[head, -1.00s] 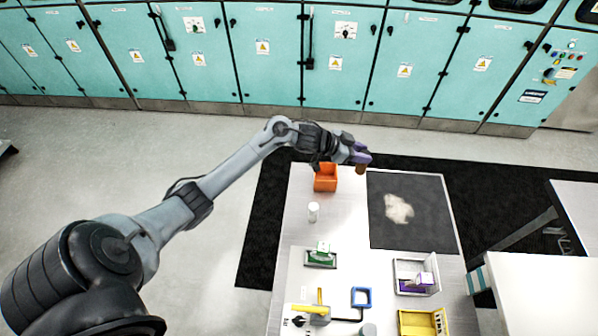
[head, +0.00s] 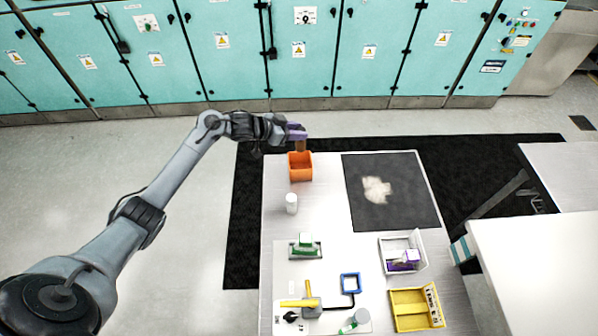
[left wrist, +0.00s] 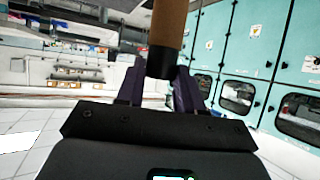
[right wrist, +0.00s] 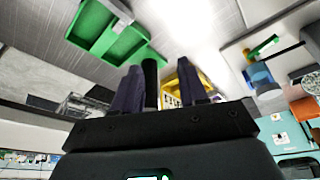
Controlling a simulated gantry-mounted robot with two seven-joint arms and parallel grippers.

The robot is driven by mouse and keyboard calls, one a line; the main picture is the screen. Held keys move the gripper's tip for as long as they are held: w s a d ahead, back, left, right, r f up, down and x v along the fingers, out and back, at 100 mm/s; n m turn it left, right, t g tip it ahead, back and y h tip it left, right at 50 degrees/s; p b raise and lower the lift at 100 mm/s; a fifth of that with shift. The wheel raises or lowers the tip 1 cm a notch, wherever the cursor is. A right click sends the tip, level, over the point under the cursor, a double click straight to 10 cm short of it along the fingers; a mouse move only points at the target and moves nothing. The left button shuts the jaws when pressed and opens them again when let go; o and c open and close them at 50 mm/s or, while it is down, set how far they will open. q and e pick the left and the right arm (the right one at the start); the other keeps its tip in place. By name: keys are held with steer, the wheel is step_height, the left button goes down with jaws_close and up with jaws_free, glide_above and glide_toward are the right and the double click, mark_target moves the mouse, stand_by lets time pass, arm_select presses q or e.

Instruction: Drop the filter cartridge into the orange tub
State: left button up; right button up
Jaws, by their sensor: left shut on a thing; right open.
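The filter cartridge, a brown cylinder with a black end (left wrist: 168,30), is held between the purple fingers of my left gripper (left wrist: 160,88). In the head view the left gripper (head: 297,133) is shut on the cartridge (head: 300,146), just above the orange tub (head: 300,174). The cartridge's lower end appears at the tub's back rim; I cannot tell whether it is inside. The tub stands open at the table's far left corner. My right gripper (right wrist: 160,88) is open, seen only in the right wrist view; a dark upright shape (right wrist: 150,84) shows beside one finger.
A white cylinder (head: 291,203) stands in front of the tub. A dark mat (head: 410,200) lies to the right. Nearer are a white bin (head: 420,252), a yellow bin (head: 408,310) and a blue square frame (head: 350,283). The right wrist view shows a green tray (right wrist: 122,48).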

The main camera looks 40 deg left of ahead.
arm_select(q)
steer(key=shift+f+b, duration=1.15)
steer(key=shift+f, duration=0.25)
steer(key=o, duration=1.1)
steer(key=shift+v, duration=5.4)
steer(key=shift+d, duration=0.1)
